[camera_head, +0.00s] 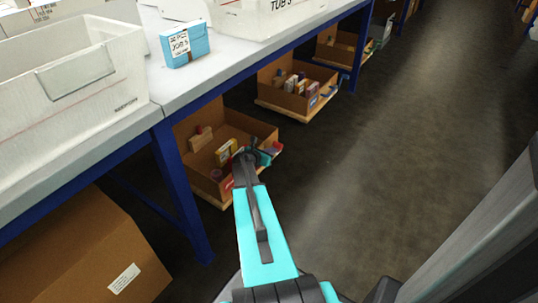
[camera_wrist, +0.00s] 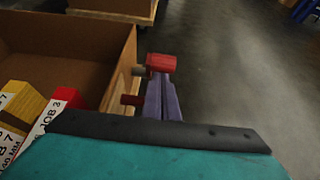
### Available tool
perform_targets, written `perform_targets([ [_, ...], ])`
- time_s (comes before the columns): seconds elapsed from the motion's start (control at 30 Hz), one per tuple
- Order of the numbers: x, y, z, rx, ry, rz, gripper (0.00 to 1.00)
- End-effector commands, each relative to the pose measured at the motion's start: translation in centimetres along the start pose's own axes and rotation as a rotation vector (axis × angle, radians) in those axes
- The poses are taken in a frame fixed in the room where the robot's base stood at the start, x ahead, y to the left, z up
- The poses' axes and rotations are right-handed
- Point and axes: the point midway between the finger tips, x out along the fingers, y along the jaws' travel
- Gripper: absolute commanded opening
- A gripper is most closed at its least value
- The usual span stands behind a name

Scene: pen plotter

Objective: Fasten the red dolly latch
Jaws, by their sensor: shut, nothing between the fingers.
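The red latch (camera_wrist: 162,63) shows in the wrist view as a red block with a short grey pin on its left, at the outer right side of a cardboard box. A smaller red piece (camera_wrist: 131,100) sticks out below it. My gripper (camera_wrist: 160,78) is shut and empty. Its two purple-grey fingers lie together, their tips just below the red block; I cannot tell whether they touch it. In the head view my gripper (camera_head: 265,156) is at the right corner of the nearest dolly box, with red (camera_head: 276,148) showing beside it.
The dolly box (camera_head: 205,192) under the blue-legged table (camera_head: 178,185) holds several small boxes. More dolly boxes (camera_head: 294,98) stand farther along. The aisle floor (camera_head: 390,120) to the right is clear. A large carton (camera_head: 85,255) stands at lower left.

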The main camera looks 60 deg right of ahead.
Motion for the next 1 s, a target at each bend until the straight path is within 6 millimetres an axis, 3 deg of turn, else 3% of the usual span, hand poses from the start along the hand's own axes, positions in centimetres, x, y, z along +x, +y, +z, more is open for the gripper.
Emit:
perform_targets([
  [1.0, 0.03, 0.48, 0.53, -0.003, 0.033, 0.005, 0.00],
])
